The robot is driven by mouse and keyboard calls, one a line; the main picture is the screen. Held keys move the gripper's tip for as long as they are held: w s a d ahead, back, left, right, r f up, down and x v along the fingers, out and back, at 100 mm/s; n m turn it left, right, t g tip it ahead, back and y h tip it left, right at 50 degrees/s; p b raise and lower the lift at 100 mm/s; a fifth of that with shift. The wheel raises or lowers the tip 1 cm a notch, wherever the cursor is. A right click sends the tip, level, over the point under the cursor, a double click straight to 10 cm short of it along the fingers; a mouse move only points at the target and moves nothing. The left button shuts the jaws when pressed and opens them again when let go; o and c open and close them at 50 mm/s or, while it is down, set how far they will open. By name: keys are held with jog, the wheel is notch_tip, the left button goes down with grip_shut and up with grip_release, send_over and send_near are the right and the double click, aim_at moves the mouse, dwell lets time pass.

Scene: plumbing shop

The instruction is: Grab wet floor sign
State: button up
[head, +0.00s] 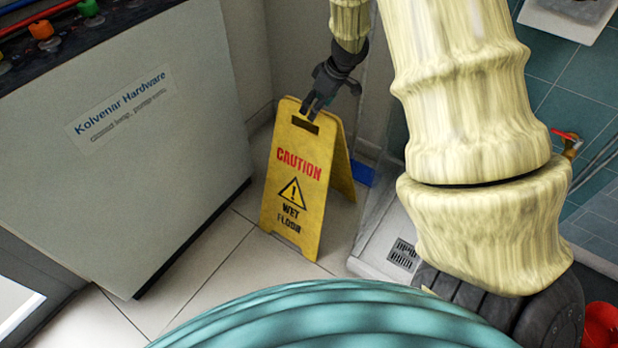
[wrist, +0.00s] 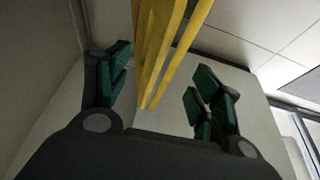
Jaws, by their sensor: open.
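The yellow wet floor sign (head: 283,190) stands upright and spread on the tiled floor, with "CAUTION WET FLOOR" on its front and a dark handle slot near its top. My gripper (head: 313,108) is at the sign's top edge, coming from above. In the wrist view the sign's yellow panels (wrist: 165,45) run between the two open fingers of my gripper (wrist: 160,95). A gap shows between the panels and the fingers on each side. Whether a finger touches the sign in the head view cannot be told.
A grey counter (head: 140,140) labelled "Kolvenar Hardware" stands left of the sign. A shower tray with a drain (head: 403,254) lies to its right. A blue object (head: 361,173) is on the floor behind the sign. Bare tiles (head: 215,275) lie in front.

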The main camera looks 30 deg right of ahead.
jog(key=b+x, duration=0.3)
jog(key=x, duration=0.3)
jog(key=shift+a+f+p, duration=0.15)
jog(key=shift+f+p, duration=0.1)
jog(key=shift+p, duration=0.2)
dwell(0.9)
jog(key=shift+w, duration=0.1)
grip_shut()
